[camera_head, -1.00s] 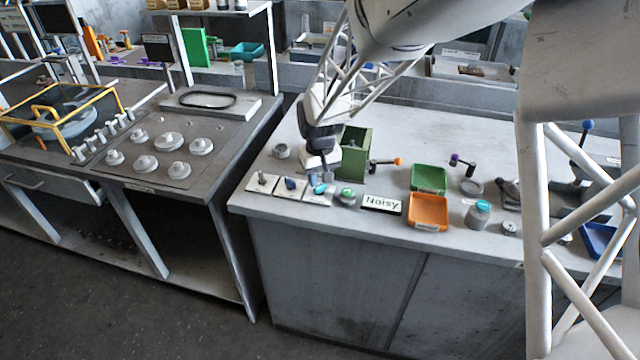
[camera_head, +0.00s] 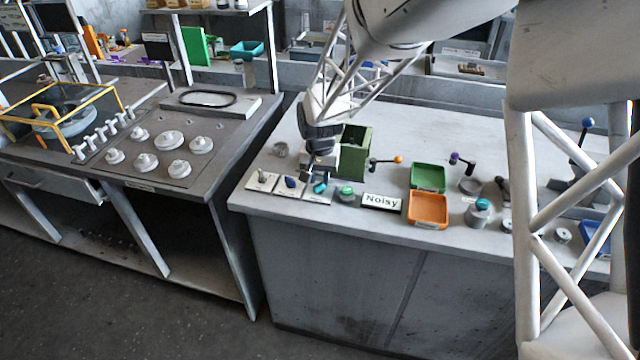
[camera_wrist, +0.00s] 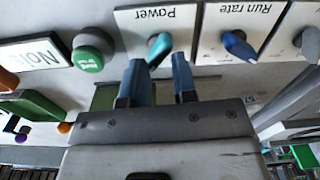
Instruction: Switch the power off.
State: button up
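The power switch is a teal knob (camera_wrist: 158,47) on a white plate labelled "Power" (camera_wrist: 178,17), which reads upside down in the wrist view. In the head view the teal knob (camera_head: 320,188) sits near the counter's front edge. My gripper (camera_wrist: 159,62) is open, with two blue-grey fingers apart and nothing between them. The knob shows just beyond the fingertips, nearer the left finger; I cannot tell whether they touch. In the head view my gripper (camera_head: 318,174) is low over the back of the power plate and its fingertips are hard to make out.
A blue "Run rate" knob (camera_wrist: 238,45) and another plate with a toggle (camera_head: 262,178) are beside the power plate. A green button (camera_wrist: 88,58) and the "Noisy" sign (camera_head: 382,202) are on its other side.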

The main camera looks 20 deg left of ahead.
aim_at(320, 187)
jog(key=f+m, duration=0.1)
jog(key=m, duration=0.1)
jog(key=f+m, duration=0.1)
jog(key=shift+s+d+m, duration=0.2)
jog(key=shift+s+m, duration=0.2)
jog(key=m, duration=0.3)
jog(key=shift+f, duration=0.1)
jog(key=shift+w+r+m, duration=0.15)
jog(key=shift+r+m, duration=0.1)
jog(key=shift+m, duration=0.45)
jog(key=shift+a+f, duration=0.1)
jog(key=shift+f, duration=0.3)
jog(key=shift+w, duration=0.1)
grip_shut()
